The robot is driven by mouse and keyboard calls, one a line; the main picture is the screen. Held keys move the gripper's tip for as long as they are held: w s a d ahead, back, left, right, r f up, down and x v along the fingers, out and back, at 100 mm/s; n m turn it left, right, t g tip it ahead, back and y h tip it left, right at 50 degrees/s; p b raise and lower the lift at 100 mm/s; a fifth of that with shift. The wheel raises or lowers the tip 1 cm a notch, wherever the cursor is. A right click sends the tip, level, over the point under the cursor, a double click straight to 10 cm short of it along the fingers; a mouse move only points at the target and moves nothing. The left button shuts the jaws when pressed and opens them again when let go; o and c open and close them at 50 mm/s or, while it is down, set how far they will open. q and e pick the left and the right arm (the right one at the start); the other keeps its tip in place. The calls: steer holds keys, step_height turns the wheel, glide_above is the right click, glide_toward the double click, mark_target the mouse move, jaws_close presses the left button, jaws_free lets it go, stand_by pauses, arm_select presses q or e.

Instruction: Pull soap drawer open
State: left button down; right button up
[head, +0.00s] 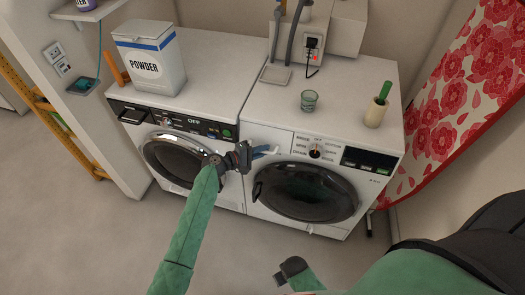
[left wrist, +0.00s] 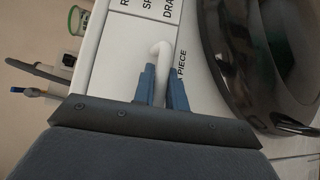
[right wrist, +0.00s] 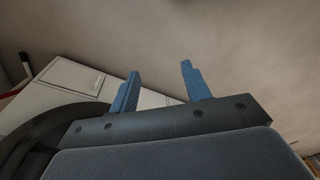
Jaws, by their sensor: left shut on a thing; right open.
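The soap drawer (left wrist: 130,40) is a white panel at the top left of the right-hand washer (head: 322,190). A white hooked handle (left wrist: 161,55) stands out from it. My left gripper (head: 262,152) is at the drawer front, and in the left wrist view its blue fingers (left wrist: 160,88) are shut on the handle. The handle's curved tip shows beyond the fingertips. Whether the drawer stands out from the washer front, I cannot tell. My right gripper (head: 292,270) is low in front of the washers; in the right wrist view its fingers (right wrist: 160,80) are apart and empty.
The left washer (head: 165,130) stands beside it. The round washer door (head: 305,192) is just right of my left gripper.

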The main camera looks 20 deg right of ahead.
arm_select(q)
steer(key=s+a, duration=0.9)
steer(key=s, duration=0.5)
steer(key=shift+s+a, duration=0.3)
steer(key=shift+a, duration=0.05)
arm_select(e)
steer(key=shift+w+a+r, duration=0.15)
steer(key=shift+r, duration=0.3)
steer(key=shift+w+a+r, duration=0.1)
steer(key=shift+w+r, duration=0.05)
steer(key=shift+r, duration=0.25)
arm_select(q)
steer(key=c, duration=1.4)
jaws_free()
steer(key=shift+c, duration=0.2)
arm_select(e)
steer(key=shift+d, duration=0.1)
arm_select(q)
steer(key=shift+a+b, duration=0.1)
steer(key=shift+b, duration=0.2)
arm_select(e)
steer(key=shift+f, duration=0.1)
